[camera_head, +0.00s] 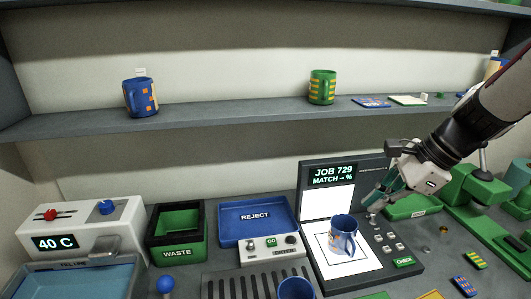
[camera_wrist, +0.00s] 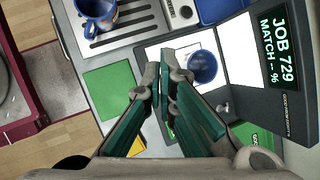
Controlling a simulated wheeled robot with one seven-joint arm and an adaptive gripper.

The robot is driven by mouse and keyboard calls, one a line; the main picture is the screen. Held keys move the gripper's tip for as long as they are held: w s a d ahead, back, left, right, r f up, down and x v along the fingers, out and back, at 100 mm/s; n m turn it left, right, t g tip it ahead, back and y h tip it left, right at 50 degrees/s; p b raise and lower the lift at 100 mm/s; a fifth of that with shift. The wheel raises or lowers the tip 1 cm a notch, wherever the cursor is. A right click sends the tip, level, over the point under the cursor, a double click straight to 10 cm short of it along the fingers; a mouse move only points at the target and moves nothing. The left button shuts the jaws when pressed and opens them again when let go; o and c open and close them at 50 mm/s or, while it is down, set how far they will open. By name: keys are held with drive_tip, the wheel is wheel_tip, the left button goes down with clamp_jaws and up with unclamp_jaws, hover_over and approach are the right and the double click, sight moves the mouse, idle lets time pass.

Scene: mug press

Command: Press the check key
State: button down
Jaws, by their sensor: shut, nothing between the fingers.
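The green check key (camera_head: 403,262) sits at the front right of the dark check station (camera_head: 433,283), labelled CHECK. My gripper (camera_head: 371,206) is shut and empty, in the air above the station's right side, up and left of the key in the head view. Its two teal fingers (camera_wrist: 163,62) also show in the wrist view, pointing toward the station. The key is not clearly visible there; the fingers cover much of that area. A blue mug (camera_head: 343,235) with an orange mark stands on the white pad; it also shows in the wrist view (camera_wrist: 203,68). The screen (camera_head: 333,174) reads JOB 729, MATCH -- %.
Several small grey keys (camera_head: 388,249) lie on the station beside the check key. Another blue mug (camera_head: 296,288) is in front. Green equipment (camera_head: 475,186) stands right.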

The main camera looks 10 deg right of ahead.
drive_tip(key=w+d+f+m+t+y+b, duration=0.15)
drive_tip(key=w+d+f+m, duration=0.25)
drive_tip(key=d+f+m, duration=0.55)
drive_tip(key=m+t+b, duration=0.1)
drive_tip(key=m+t, duration=0.2)
drive_tip(key=m, duration=0.4)
hover_over(406, 259)
drive_tip(key=shift+g+h, duration=0.25)
wheel_tip(406, 259, down, 5)
drive_tip(key=shift+r, duration=0.2)
wheel_tip(406, 259, down, 7)
drive_tip(key=b, duration=0.5)
drive_tip(key=shift+r+b, duration=0.15)
drive_tip(key=shift+b, duration=0.25)
drive_tip(key=shift+f+b, duration=0.45)
drive_tip(key=shift+f, duration=0.65)
drive_tip(key=shift+f, duration=0.4)
